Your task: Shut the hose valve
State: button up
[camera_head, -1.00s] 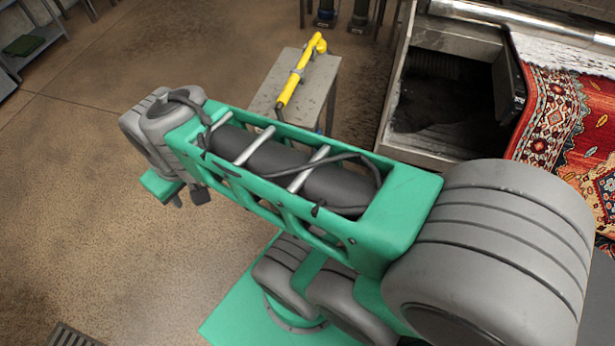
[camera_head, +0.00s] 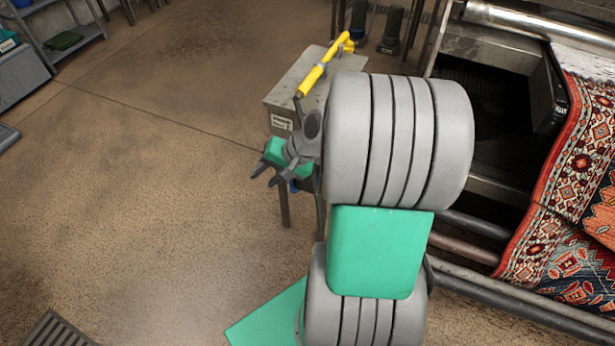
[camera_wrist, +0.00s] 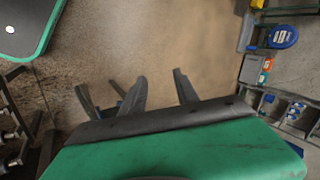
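No part is clearly recognisable as the hose valve. A yellow pipe-like tool (camera_head: 324,66) with a bent end lies on a small grey metal stand (camera_head: 285,84) in the head view. A dark piece shows at its lower end. My gripper (camera_head: 262,176) is in front of the stand's left side, low and to the left of my wrist. Its two dark fingers are apart with nothing between them. They also show spread and empty in the wrist view (camera_wrist: 160,90), over bare floor. My arm hides the right part of the stand.
A red patterned rug (camera_head: 570,190) hangs over a metal machine (camera_head: 480,60) on the right. Shelves (camera_head: 75,38) stand at the upper left. A floor grate (camera_head: 58,332) is at the lower left. The floor to the left is clear. The wrist view shows shelving (camera_wrist: 290,112) at right.

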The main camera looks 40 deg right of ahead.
jog(key=s+d+f+m+t+h+b, duration=0.1)
jog(key=d+f+m+t+b, duration=0.35)
jog(key=d+m, duration=0.3)
jog(key=d+f+m+t+h+b, duration=0.1)
jog(key=d+f+m+t+b, duration=0.2)
jog(key=d+f+m+t, duration=0.45)
jog(key=w, duration=0.2)
jog(key=w+r+n+g+b, duration=0.1)
jog(key=w, duration=0.1)
jog(key=w+g, duration=0.1)
jog(key=w, duration=0.1)
jog(key=shift+w+d+r+n, duration=0.2)
jog(key=shift+w+r+n, duration=0.05)
jog(key=shift+w+n, duration=0.1)
grip_shut()
